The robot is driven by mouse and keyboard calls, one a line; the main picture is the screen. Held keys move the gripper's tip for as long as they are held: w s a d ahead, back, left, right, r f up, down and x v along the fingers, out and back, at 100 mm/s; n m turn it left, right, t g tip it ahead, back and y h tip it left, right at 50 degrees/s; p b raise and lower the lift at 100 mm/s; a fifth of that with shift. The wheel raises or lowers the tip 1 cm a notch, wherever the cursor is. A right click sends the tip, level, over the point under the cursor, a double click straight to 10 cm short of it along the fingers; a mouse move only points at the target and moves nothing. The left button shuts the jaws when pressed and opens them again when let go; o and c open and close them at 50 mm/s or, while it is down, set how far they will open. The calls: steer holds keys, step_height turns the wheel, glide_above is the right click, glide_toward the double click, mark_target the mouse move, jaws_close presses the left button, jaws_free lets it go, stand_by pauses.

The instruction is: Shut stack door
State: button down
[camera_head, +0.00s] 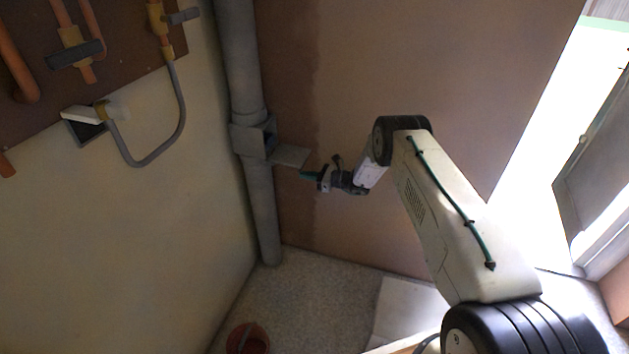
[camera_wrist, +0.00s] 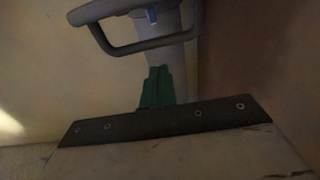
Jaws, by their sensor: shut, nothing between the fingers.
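The grey stack pipe (camera_head: 262,215) runs down the corner and carries a box-like fitting (camera_head: 247,140) with an open front. Its flat grey door (camera_head: 291,156) stands open, sticking out to the right from the fitting. My gripper (camera_head: 305,175) has green fingertips, which are shut and empty, just below the door's outer end. I cannot tell whether they touch it. In the wrist view the green fingers (camera_wrist: 157,86) point toward the grey pipe, whose upper part shows beyond them. A dark riveted strip hides the fingers' base there.
A brown board (camera_head: 130,30) with copper pipes and valves hangs on the left wall, with a looped grey pipe (camera_head: 180,110) beside it. A reddish bucket (camera_head: 247,338) stands on the floor. A bright doorway is at right. The pinkish plastered wall behind the arm is bare.

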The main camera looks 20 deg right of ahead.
steer(key=shift+s+d+r, duration=0.1)
steer(key=shift+r, duration=0.4)
steer(key=shift+s+d+r, duration=0.1)
steer(key=shift+r, duration=0.4)
